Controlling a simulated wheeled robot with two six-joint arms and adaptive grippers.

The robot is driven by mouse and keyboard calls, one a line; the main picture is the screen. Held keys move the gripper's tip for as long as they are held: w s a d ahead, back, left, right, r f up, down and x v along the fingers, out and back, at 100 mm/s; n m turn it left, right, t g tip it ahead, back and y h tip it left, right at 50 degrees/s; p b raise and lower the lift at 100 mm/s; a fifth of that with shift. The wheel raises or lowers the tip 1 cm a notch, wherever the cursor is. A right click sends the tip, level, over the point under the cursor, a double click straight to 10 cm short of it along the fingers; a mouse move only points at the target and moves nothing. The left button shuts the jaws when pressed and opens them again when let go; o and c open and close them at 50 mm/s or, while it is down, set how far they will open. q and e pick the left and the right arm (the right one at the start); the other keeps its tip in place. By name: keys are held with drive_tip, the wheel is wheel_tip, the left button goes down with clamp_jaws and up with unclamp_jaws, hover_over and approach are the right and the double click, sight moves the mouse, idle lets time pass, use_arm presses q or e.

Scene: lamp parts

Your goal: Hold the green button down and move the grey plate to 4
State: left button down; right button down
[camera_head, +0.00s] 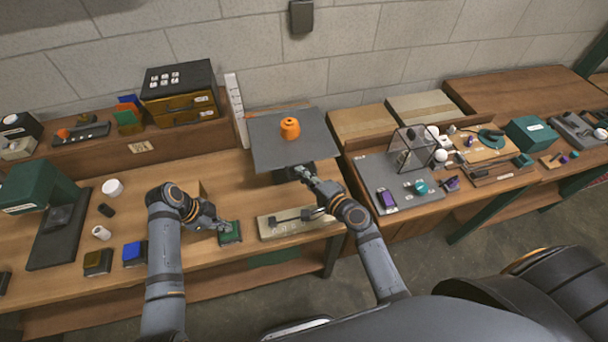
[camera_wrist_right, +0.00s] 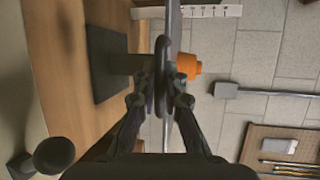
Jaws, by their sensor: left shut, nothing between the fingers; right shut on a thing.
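The grey plate (camera_head: 268,145) is level on a dark post above the bench, with an orange knobbed weight (camera_head: 290,128) on top. The green button (camera_head: 231,236) is on a dark box near the bench's front. My left gripper (camera_head: 226,227) is shut and empty at the button's top; how far the button is pressed is unclear. A white numbered scale (camera_head: 236,105) stands behind the plate's left; its figures are unreadable.
A blue button (camera_head: 132,252) and a dark yellowish one (camera_head: 97,262) stand left of my left arm. A drawer box (camera_head: 180,92) stands on the back shelf.

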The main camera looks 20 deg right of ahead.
use_arm(q)
drive_tip(key=shift+s+f, duration=0.25)
drive_tip(key=shift+f, duration=0.05)
use_arm(e)
wheel_tip(320, 180, up, 9)
drive_tip(key=c, duration=1.4)
unclamp_jaws()
drive_tip(key=v, duration=0.7)
drive_tip(key=shift+s, duration=0.35)
